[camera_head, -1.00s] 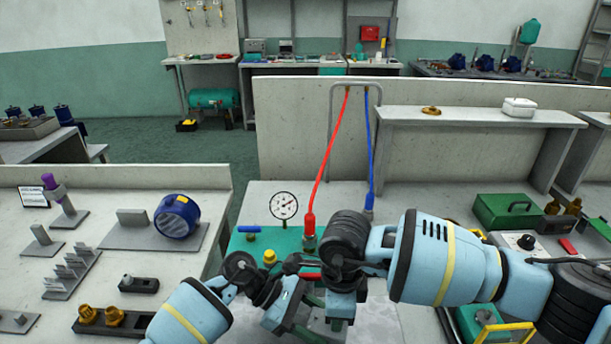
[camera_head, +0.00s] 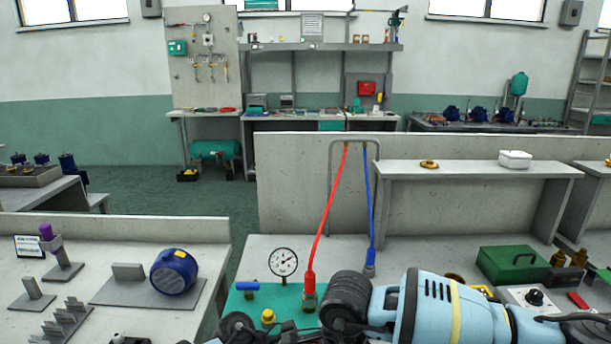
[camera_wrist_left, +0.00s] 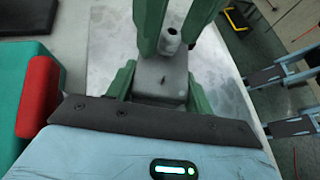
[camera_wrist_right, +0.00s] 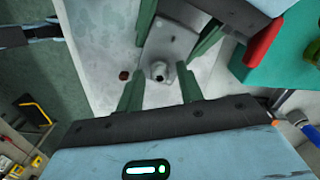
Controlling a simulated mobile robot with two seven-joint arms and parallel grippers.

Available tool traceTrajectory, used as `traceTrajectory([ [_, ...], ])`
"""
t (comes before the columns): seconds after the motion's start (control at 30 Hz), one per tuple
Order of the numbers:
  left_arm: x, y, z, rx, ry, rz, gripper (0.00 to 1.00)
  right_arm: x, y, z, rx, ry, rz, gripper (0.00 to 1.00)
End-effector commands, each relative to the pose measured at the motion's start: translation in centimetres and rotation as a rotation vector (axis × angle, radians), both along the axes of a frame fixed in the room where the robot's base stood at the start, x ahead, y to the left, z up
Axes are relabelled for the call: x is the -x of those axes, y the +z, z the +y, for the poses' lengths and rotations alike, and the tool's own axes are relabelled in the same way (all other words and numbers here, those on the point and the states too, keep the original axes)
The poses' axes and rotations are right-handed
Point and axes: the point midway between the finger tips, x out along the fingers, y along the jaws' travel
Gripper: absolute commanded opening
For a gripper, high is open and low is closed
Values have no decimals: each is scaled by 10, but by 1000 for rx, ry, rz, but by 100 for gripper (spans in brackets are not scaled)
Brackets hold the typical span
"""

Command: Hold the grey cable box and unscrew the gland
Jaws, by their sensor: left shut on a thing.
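The grey cable box (camera_wrist_left: 160,82) sits between the green fingers of my left gripper (camera_wrist_left: 158,88), which is shut on it. The box also shows in the right wrist view (camera_wrist_right: 172,42), with the small grey gland (camera_wrist_right: 158,71) on its near side. My right gripper (camera_wrist_right: 160,90) is open, its green fingers apart on either side of the gland with gaps between. In the left wrist view the right fingers come in from the top, by the gland (camera_wrist_left: 172,40).
A teal block with a red part (camera_wrist_left: 38,95) stands close beside my left gripper. A small brown spot or piece (camera_wrist_right: 124,75) lies on the pale surface near the box. A gauge (camera_head: 283,262) and red and blue hoses rise behind my arms. A green case (camera_head: 513,264) stands right.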

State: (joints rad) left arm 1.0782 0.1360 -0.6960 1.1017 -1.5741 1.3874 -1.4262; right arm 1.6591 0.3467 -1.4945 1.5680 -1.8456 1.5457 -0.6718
Motion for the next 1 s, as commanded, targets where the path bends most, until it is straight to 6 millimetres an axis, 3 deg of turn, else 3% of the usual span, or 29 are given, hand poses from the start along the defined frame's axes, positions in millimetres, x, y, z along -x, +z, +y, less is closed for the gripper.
traceTrajectory([
  [0.23, 0, 0, 0, -1, 0, 1, 39, 0, 6, 0, -1, -1, -1, 37],
  [0.63, 0, 0, 0, -1, 0, 1, 39, 0, 38, 0, -1, -1, -1, 37],
  [1.0, 0, 0, 0, -1, 0, 1, 39, 0, 40, 0, 0, -1, 0, 37],
])
